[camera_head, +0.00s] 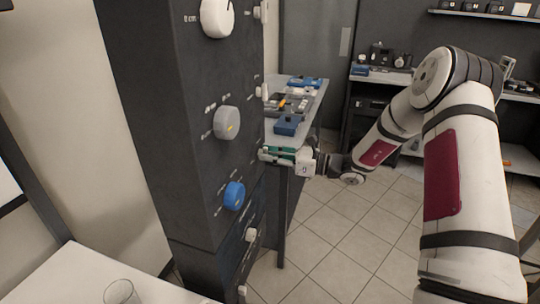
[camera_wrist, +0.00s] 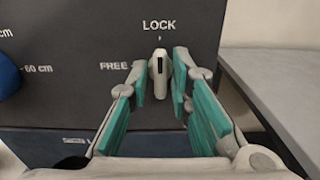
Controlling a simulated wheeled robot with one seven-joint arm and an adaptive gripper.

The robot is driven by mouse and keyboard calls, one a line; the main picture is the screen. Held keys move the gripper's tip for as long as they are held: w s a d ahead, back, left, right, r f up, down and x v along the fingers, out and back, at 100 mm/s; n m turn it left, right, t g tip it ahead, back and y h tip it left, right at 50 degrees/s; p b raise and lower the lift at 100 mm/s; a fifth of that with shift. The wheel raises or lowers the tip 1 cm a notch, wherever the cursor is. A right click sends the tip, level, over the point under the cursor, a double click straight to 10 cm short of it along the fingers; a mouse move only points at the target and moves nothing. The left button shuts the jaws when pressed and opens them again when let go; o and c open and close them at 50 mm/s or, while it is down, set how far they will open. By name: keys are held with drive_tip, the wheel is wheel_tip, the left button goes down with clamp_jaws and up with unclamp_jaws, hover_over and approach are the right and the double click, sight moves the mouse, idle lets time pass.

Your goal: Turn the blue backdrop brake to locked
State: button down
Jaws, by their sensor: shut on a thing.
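A small white knob (camera_wrist: 160,72) sits on the side face of the dark column, with LOCK printed above it and FREE to its left. It stands upright, and its dark mark points up towards LOCK. My gripper (camera_wrist: 160,88) is shut on this knob, with a teal-padded finger on each side. In the head view my gripper (camera_head: 264,155) is at the column's side face and hides the knob.
The dark column (camera_head: 160,120) also carries a grey knob (camera_head: 227,123), a white knob (camera_head: 217,17) and several small side knobs. A bench (camera_head: 312,100) with tools stands behind my gripper. A white table with a glass (camera_head: 120,292) is in front. Tiled floor lies open right of the column.

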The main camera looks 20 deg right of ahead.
drive_tip(key=shift+d, duration=0.1)
drive_tip(key=c, duration=1.7)
unclamp_jaws()
drive_tip(key=v, duration=1.2)
